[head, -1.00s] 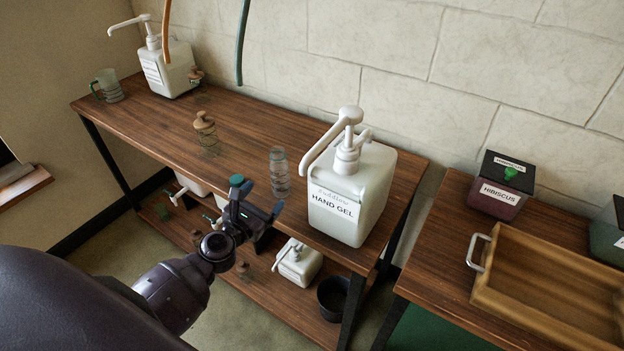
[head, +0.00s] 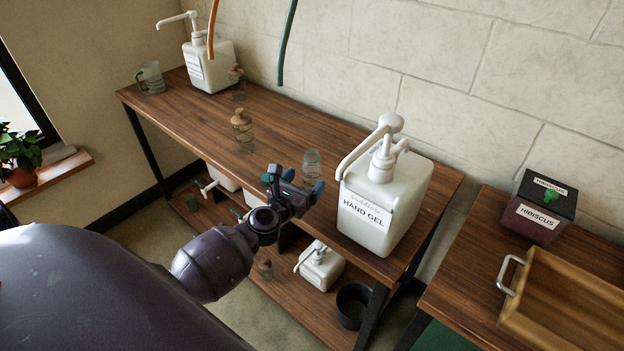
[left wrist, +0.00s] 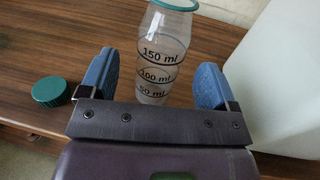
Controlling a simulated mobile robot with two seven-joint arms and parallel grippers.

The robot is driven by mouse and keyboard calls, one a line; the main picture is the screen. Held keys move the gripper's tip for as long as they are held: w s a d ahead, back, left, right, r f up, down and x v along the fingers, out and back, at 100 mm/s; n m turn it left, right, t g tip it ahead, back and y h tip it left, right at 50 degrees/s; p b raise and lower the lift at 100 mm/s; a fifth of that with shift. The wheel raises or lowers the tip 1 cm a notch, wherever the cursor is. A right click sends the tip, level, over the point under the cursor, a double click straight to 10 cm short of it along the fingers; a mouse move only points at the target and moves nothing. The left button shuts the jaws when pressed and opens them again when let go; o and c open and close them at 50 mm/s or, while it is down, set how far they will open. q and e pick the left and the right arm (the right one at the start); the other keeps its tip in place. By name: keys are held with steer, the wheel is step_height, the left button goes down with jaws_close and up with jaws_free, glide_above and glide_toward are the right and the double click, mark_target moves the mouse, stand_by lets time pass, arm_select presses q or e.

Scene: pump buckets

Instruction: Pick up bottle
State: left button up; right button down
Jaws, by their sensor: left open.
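The clear bottle (head: 311,160) with ml markings and a teal rim stands upright on the wooden table, left of the large hand gel dispenser. My left gripper (head: 301,184) is in front of it and hides its lower part in the head view. In the left wrist view, the bottle (left wrist: 158,60) shows between the two blue fingers of my open gripper (left wrist: 155,76), with a gap on each side. I cannot tell how deep between the fingers it is. A green cap (left wrist: 50,91) lies on the table left of the fingers. My right gripper is not in view.
The hand gel dispenser (head: 385,200) stands close on the right. A corked jar (head: 242,130) is behind left. Another dispenser (head: 208,65) and a glass mug (head: 151,77) stand at the far left. A wooden tray (head: 570,310) and hibiscus box (head: 540,207) are on the right table.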

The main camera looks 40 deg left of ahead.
mark_target(307, 179)
arm_select(q)
steer(key=shift+w+a+f, duration=0.1)
steer(key=shift+w, duration=2.05)
steer(key=c, duration=1)
